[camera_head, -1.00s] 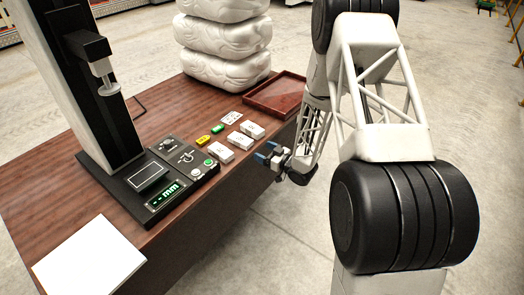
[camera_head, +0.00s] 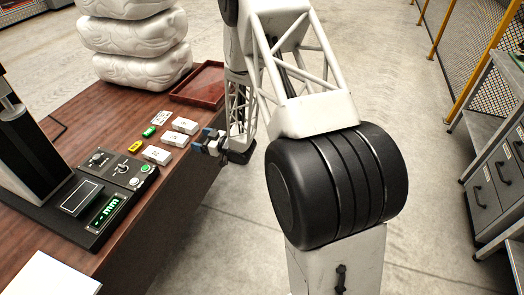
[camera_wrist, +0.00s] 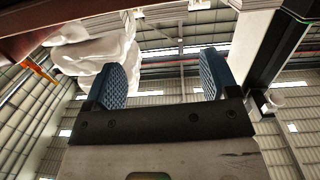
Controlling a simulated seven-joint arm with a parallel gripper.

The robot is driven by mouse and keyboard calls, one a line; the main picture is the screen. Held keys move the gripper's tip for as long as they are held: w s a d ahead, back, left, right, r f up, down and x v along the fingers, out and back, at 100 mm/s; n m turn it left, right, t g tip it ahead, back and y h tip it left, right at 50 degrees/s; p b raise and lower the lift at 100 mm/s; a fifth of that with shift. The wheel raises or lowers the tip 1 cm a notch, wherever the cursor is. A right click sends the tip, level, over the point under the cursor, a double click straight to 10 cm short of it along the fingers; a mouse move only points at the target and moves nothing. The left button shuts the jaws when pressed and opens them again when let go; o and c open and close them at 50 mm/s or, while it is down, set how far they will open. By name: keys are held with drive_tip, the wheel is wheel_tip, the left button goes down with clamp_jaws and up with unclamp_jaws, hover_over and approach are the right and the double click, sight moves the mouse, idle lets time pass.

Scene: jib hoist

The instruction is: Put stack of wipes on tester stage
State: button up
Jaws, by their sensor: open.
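Several small white blocks lie on the brown table, among them a front one (camera_head: 157,155), a middle one (camera_head: 173,139) and a back one (camera_head: 186,126). A flat white square (camera_head: 48,275) lies at the table's front left. I cannot tell which of these is the stack of wipes. The tester (camera_head: 98,222) has a black base with a lit mm display and a dark outlined plate (camera_head: 81,198), possibly its stage. My gripper (camera_head: 206,141) is open and empty at the table's right edge, beside the white blocks. Its blue fingers stand apart in the wrist view (camera_wrist: 164,80).
A red-brown tray (camera_head: 200,84) and piled white sacks (camera_head: 136,45) stand at the table's back. A yellow (camera_head: 135,146) and a green piece (camera_head: 149,132) lie near the blocks. Grey drawers (camera_head: 495,165) stand far right. Floor between is clear.

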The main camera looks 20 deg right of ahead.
drive_tip(key=s+d+r+m+h, duration=0.1)
drive_tip(key=d+r+h, duration=0.15)
drive_tip(key=r, duration=0.45)
drive_tip(key=s+d+r+m+h, duration=0.1)
drive_tip(key=r+h, duration=0.3)
drive_tip(key=r, duration=0.3)
drive_tip(key=s+d+r+m+g+h, duration=0.25)
drive_tip(key=s+d+r+h, duration=0.2)
drive_tip(key=s+r, duration=0.6)
drive_tip(key=s+a+r+m+g, duration=0.1)
drive_tip(key=s+r+g, duration=0.1)
drive_tip(key=s, duration=0.9)
drive_tip(key=s+a+r+m+g, duration=0.1)
drive_tip(key=s+r+m+g, duration=0.1)
drive_tip(key=s, duration=1)
drive_tip(key=s+r+m+g, duration=0.1)
drive_tip(key=s+r+g, duration=0.2)
drive_tip(key=s, duration=0.9)
wheel_tip(320, 180, up, 3)
drive_tip(key=shift+s+a+f+m+h, duration=0.1)
drive_tip(key=shift+s+a+m+h, duration=0.05)
drive_tip(key=shift+a+m+h, duration=0.25)
drive_tip(key=shift+o, duration=0.5)
drive_tip(key=shift+g, duration=0.25)
